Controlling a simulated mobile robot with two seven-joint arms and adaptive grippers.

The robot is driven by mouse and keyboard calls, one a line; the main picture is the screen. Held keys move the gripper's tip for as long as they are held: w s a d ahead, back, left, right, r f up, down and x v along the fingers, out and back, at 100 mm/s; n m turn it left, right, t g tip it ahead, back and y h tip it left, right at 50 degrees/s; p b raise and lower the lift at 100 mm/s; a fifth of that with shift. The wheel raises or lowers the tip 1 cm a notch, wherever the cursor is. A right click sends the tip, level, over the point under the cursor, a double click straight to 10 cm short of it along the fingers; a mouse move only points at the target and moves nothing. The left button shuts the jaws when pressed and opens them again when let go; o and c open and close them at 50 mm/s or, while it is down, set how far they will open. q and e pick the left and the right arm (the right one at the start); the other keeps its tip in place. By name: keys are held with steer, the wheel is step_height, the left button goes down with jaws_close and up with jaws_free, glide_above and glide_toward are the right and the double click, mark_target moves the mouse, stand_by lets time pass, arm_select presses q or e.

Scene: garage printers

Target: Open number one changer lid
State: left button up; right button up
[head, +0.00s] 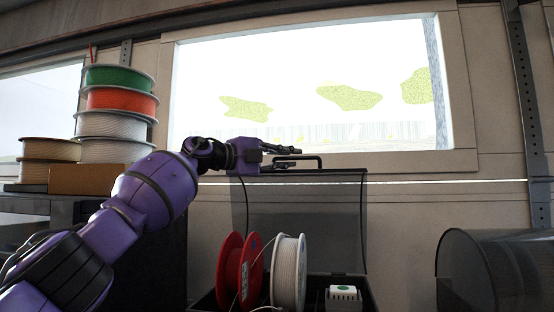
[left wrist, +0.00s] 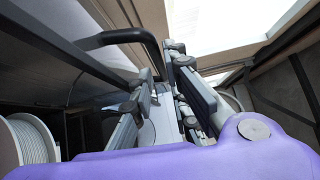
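A changer box (head: 369,292) stands open at the lower middle of the head view. Its smoky see-through lid (head: 310,215) stands raised, roughly upright, behind the spools. My left gripper (head: 298,151) is at the handle's left part. In the left wrist view its fingers (left wrist: 160,68) stand apart, with the handle's bent end by the fingertips. I cannot tell whether they touch it. My right gripper is not in view.
A dark rounded cover (head: 490,270) stands at the right. Stacked spools (head: 118,100) are at the left. A window (head: 300,60) is behind.

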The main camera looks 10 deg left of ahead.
arm_select(q)
steer(key=shift+v, duration=1.45)
steer(key=shift+f, duration=0.1)
